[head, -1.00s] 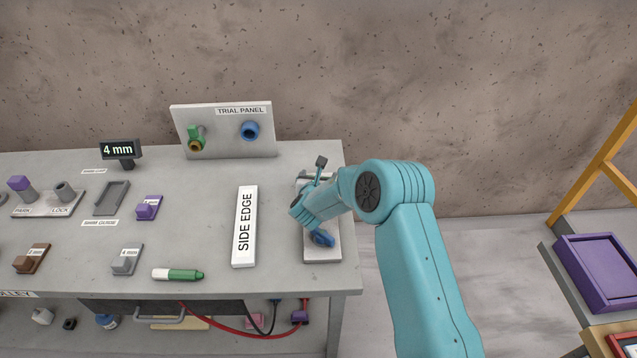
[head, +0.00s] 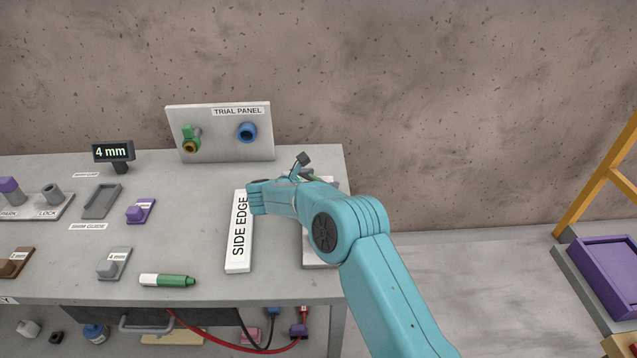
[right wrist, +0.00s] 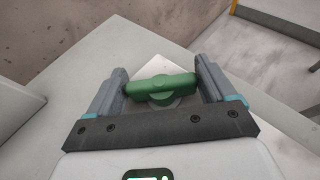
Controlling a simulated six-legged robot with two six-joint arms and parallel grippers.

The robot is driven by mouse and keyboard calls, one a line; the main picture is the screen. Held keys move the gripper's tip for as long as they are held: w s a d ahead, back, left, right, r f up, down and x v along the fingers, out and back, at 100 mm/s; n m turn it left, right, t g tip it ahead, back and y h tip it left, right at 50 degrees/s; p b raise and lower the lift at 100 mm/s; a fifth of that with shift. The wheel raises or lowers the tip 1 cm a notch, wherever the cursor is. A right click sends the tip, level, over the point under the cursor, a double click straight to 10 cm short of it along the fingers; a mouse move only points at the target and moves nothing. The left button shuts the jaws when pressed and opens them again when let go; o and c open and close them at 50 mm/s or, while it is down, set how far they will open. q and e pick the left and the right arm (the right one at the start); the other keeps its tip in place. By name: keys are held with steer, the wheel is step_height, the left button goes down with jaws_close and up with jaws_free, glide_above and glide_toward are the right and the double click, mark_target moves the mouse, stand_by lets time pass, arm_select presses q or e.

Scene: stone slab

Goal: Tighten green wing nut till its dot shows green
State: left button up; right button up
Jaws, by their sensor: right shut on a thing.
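The green wing nut (right wrist: 160,86) lies across between the fingers of my right gripper (right wrist: 161,80) in the right wrist view. The fingers are shut on its two ends. A pale metal part (right wrist: 163,101) shows just below the nut. I see no status dot on it in either view. In the head view my right arm's wrist hides most of the gripper and the pale plate (head: 318,262) at the bench's right end; a small bit of green (head: 308,174) shows behind it. My left gripper is not in view.
The trial panel (head: 222,151) stands at the bench's back with a green fitting (head: 191,138) and a blue one (head: 247,132). The side edge block (head: 238,258) lies close beside my wrist. A green marker (head: 172,281) lies at the front.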

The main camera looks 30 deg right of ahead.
steer(key=shift+r, duration=0.15)
steer(key=o, duration=0.9)
steer(key=shift+s+a+r, duration=0.1)
steer(key=shift+a, duration=0.45)
steer(key=b+v, duration=0.2)
steer(key=v, duration=1.3)
steer(key=shift+s+a, duration=0.1)
steer(key=shift+a, duration=0.05)
